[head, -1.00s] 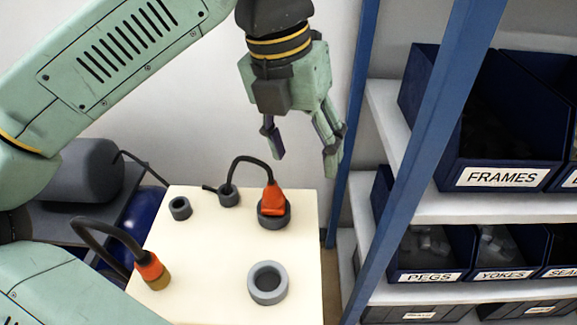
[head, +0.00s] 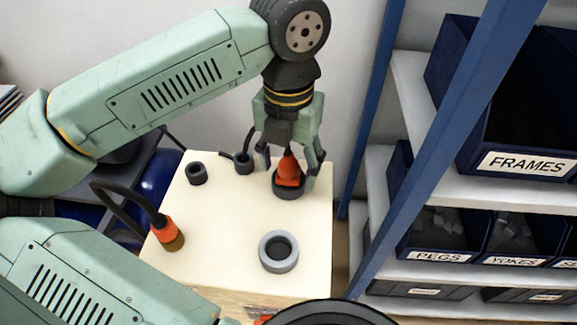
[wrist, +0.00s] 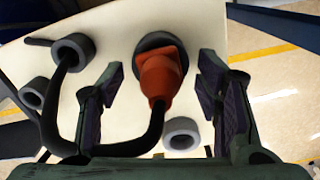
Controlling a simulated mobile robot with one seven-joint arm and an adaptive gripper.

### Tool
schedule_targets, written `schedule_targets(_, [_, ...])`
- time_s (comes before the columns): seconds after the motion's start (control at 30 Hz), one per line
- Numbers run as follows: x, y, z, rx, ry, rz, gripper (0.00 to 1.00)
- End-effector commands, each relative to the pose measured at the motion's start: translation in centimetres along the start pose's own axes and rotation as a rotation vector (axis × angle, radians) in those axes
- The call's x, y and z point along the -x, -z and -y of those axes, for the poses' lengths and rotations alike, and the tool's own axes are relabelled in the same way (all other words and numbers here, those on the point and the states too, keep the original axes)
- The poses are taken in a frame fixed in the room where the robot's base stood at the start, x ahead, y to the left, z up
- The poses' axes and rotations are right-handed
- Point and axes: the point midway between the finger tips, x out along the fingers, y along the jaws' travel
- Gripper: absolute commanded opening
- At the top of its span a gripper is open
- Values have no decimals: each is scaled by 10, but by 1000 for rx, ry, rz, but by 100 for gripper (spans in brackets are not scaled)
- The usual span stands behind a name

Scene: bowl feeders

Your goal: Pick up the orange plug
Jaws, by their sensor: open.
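An orange plug (head: 290,170) with a black cable stands in a dark round socket (head: 289,191) near the back right of the cream tabletop. My gripper (head: 288,166) is lowered over it, with one finger on each side. The wrist view shows the orange plug (wrist: 161,75) between the open fingers (wrist: 158,80), with gaps on both sides, so I see no contact. Its black cable runs back through a small grey ring (wrist: 72,52). A second orange plug (head: 165,230) with a brownish end is at the table's left edge on a thick black cable.
A large grey ring (head: 279,251) stands on the front of the cream table (head: 225,235), and a small one (head: 196,174) at the back left. A blue shelf post (head: 440,140) and labelled bins (head: 525,165) stand to the right.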

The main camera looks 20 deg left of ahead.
Motion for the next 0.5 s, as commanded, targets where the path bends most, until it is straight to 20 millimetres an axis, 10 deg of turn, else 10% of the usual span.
schedule_targets(0.5, [-4,0,0,-1,0,0,43])
